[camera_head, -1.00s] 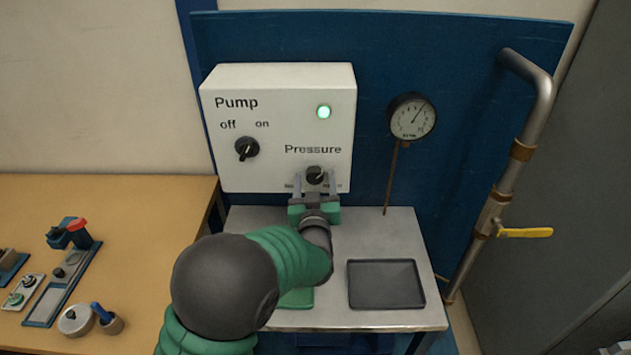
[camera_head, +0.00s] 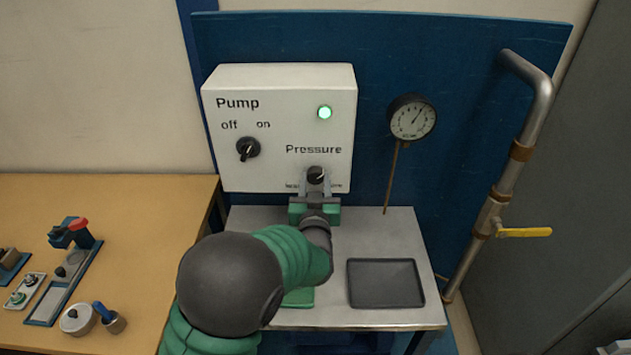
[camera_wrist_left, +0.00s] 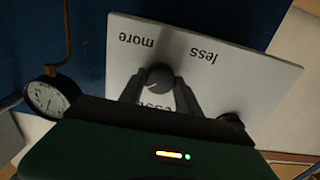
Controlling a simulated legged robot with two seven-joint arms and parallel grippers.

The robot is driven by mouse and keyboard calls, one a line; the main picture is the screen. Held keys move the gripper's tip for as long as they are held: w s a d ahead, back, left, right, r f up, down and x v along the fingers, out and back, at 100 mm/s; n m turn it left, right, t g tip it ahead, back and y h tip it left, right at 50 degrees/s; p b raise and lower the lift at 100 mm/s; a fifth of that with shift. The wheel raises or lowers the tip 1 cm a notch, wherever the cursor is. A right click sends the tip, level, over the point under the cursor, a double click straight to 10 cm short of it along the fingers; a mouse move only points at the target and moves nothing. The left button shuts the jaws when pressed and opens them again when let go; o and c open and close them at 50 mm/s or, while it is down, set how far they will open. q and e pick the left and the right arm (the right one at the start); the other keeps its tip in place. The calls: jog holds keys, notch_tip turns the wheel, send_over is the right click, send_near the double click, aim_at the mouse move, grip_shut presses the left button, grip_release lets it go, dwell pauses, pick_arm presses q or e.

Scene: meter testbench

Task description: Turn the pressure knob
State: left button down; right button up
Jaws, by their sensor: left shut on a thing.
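The black pressure knob (camera_head: 316,174) sits low on the white pump box (camera_head: 280,85), under the word "Pressure". My left gripper (camera_head: 317,187) reaches up to it from below, its fingers on either side and closed on the knob. In the left wrist view the knob (camera_wrist_left: 160,78) shows between the two grey fingers (camera_wrist_left: 162,92), with "more" and "less" upside down beyond it. The fingers cover part of the lettering around the knob. My right gripper is not in view.
The pump switch (camera_head: 248,149) points up right toward "on", and the green lamp (camera_head: 324,112) is lit. A gauge (camera_head: 412,117) stands right of the box. A dark tray (camera_head: 385,284) lies on the metal table (camera_head: 400,225); a pipe with a yellow-handled valve (camera_head: 523,232) is farther right.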

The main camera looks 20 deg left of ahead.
pick_arm(q)
jog(key=c, duration=0.9)
grip_release()
jog(key=shift+o, duration=0.2)
jog(key=b+v, duration=0.2)
jog(key=v, duration=1.4)
jog(key=shift+s+b, duration=0.3)
jog(key=shift+b, duration=0.1)
jog(key=shift+d, duration=0.15)
